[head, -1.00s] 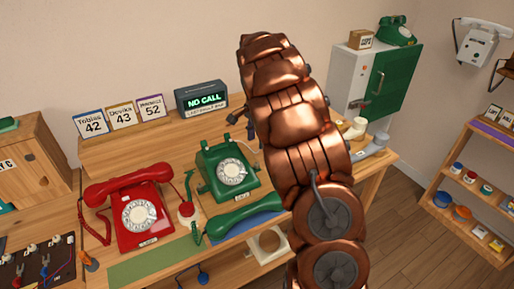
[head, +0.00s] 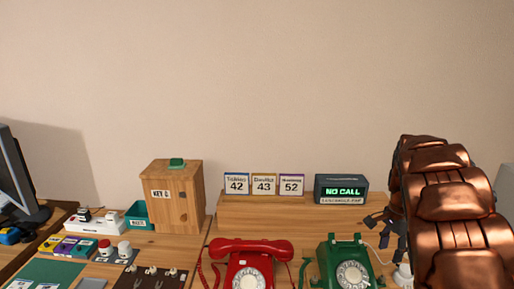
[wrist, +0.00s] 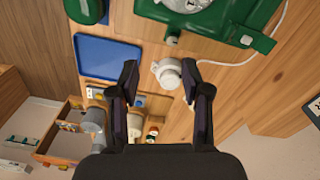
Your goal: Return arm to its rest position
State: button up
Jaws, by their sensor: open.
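My arm (head: 455,215) is bent and raised at the right of the head view. My gripper (head: 393,228) hangs beside it, partly hidden by the arm. In the wrist view my gripper (wrist: 160,82) has its two dark fingers spread, with nothing held between them. A white round object (wrist: 167,73) with a white cord shows beyond the fingertips. The green dial phone (head: 350,268) is left of my gripper in the head view, and part of its green body shows in the wrist view (wrist: 225,20). The red dial phone (head: 248,272) has its handset on top.
A wooden key box (head: 178,205) and a monitor (head: 15,175) are to the left. A blue tray (wrist: 107,62) lies left of the fingers in the wrist view.

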jog(key=s+a+r+n, duration=0.3)
jog(key=s+a+n, duration=0.1)
jog(key=s+a, duration=0.4)
jog(key=s+a+r+n, duration=0.3)
jog(key=s+a, duration=0.3)
jog(key=s, duration=0.4)
jog(key=s+a+f+n, duration=0.1)
jog(key=s+a+n, duration=0.2)
jog(key=s, duration=0.5)
jog(key=s+a+f+n+g+p, duration=0.1)
jog(key=s+a+n, duration=0.3)
jog(key=s, duration=0.5)
jog(key=shift+s+a+f+n+g, duration=0.2)
jog(key=shift+f+n+g, duration=0.1)
jog(key=shift+f+n, duration=0.5)
